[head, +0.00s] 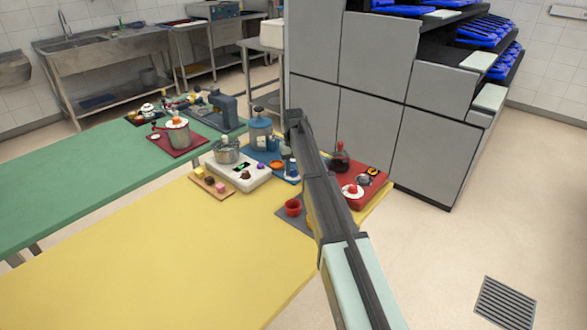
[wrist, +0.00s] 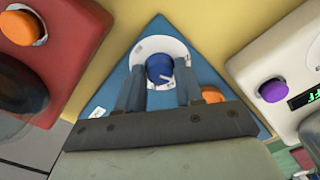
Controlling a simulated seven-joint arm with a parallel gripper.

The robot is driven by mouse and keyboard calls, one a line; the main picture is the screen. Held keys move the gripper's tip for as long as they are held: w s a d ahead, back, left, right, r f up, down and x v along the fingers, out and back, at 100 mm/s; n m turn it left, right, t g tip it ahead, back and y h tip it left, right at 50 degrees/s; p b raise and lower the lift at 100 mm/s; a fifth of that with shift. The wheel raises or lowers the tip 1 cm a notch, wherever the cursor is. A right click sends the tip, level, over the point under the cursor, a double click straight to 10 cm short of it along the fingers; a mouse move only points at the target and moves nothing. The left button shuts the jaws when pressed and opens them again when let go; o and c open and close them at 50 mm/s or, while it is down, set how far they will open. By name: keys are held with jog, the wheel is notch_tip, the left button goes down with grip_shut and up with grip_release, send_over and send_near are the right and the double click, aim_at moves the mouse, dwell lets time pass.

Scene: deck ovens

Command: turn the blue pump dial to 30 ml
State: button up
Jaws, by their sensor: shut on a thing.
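The blue pump dial (wrist: 159,66) sits on a round white plate (wrist: 172,44) on a blue base (wrist: 112,68) in the wrist view. A light pointer mark shows on the dial's lower part; the scale is too small to read, so I cannot tell its setting. My gripper (wrist: 160,78) has one finger on each side of the dial and is shut on it. In the head view my gripper (head: 290,168) is low over the blue mat; the dial itself cannot be made out there.
A white scale (wrist: 295,75) with a purple knob (wrist: 272,90) stands to the right in the wrist view. A red unit with an orange knob (wrist: 23,26) is at the upper left. A partly hidden orange thing (wrist: 212,94) is close by my right finger. The yellow table (head: 190,255) is clear in front.

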aim_at(294, 170)
jog(key=shift+m, duration=0.3)
jog(key=o, duration=1)
jog(key=shift+r, duration=0.1)
notch_tip(294, 170, up, 14)
jog(key=shift+f, duration=0.15)
dwell(0.4)
